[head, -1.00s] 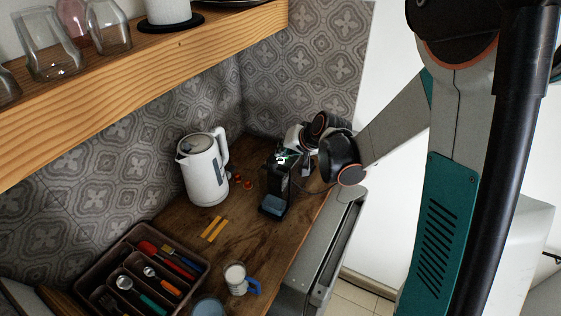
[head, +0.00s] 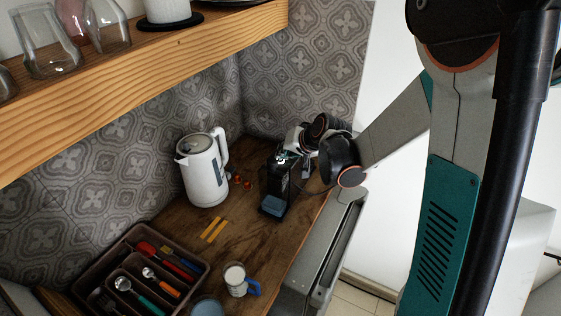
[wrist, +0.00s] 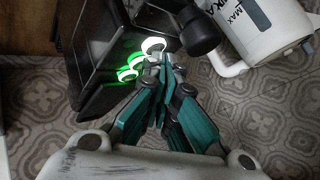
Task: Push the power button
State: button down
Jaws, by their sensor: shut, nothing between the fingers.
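A black coffee machine (head: 274,186) stands at the back of the wooden counter. In the wrist view its dark body (wrist: 95,50) carries a round white-lit button (wrist: 153,46) and two smaller green-lit buttons (wrist: 127,74). None has a readable label, so I cannot tell for sure which is the power button. My gripper (wrist: 165,62) is shut and empty, its fingertips close beside the white-lit button and overlapping its lower edge in the picture. I cannot tell whether they touch it. In the head view my gripper is small and partly hidden at the machine's top.
A white kettle (head: 203,170) stands left of the machine and also shows in the wrist view (wrist: 265,25). A cutlery tray (head: 200,277), a mug (head: 236,277) and two yellow sticks (head: 212,229) are nearer. A wooden shelf (head: 150,75) hangs above.

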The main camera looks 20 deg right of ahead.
jog(key=shift+r, duration=0.1)
jog(key=shift+r+p, duration=0.55)
jog(key=shift+r, duration=0.25)
jog(key=shift+r+p, duration=1.9)
jog(key=shift+r, duration=1.05)
